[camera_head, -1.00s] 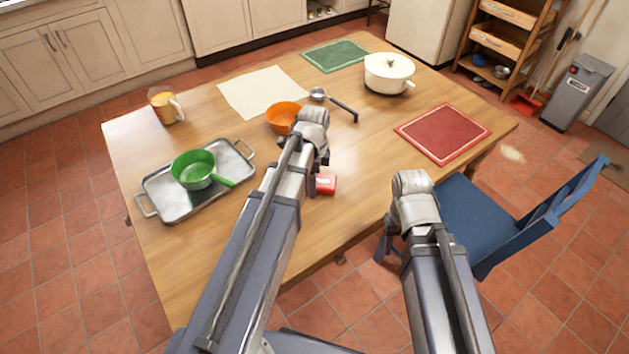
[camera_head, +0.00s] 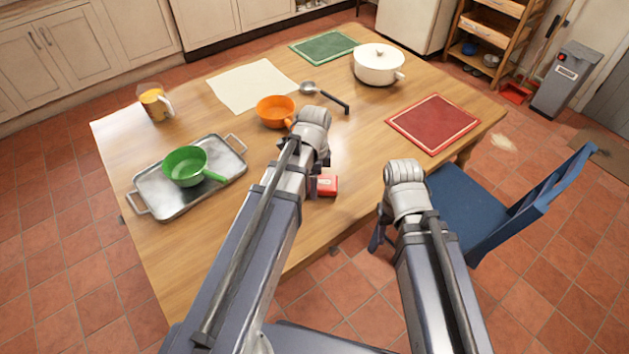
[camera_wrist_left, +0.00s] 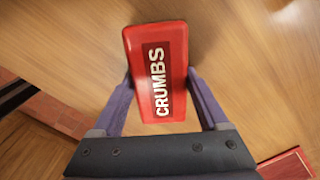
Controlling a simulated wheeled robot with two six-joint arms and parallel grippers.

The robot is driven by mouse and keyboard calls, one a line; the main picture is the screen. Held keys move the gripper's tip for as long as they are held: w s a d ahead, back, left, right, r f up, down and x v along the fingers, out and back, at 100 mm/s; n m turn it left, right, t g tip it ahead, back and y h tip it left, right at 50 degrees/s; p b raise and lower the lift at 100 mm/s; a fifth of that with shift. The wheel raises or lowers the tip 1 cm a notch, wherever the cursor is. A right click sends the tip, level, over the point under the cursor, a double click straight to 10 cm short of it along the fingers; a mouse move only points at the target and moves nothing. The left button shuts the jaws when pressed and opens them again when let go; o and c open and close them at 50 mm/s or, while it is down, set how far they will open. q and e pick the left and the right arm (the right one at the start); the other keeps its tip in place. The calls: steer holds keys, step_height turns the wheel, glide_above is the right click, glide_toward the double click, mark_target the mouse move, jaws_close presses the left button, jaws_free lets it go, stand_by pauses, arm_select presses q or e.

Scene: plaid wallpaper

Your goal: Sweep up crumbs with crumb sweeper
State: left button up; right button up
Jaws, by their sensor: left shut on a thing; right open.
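The crumb sweeper (camera_head: 327,186) is a small red block; its top reads CRUMBS in the left wrist view (camera_wrist_left: 158,42). My left gripper (camera_wrist_left: 160,82) is shut on it, one finger along each side. It is at the near part of the wooden table (camera_head: 225,245); I cannot tell whether it touches the top. In the head view my left arm hides most of the gripper. My right gripper (camera_head: 379,238) is open and low by the table's near right edge, partly hidden by its arm. I cannot make out crumbs on the table.
A blue chair (camera_head: 470,205) is close at right. A pale patch (camera_head: 503,141) marks the floor.

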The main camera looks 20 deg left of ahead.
arm_select(q)
steer(key=shift+r+p, duration=2.55)
steer(key=shift+r, duration=0.25)
step_height(320, 180, up, 3)
steer(key=p, duration=0.3)
steer(key=shift+r, duration=0.1)
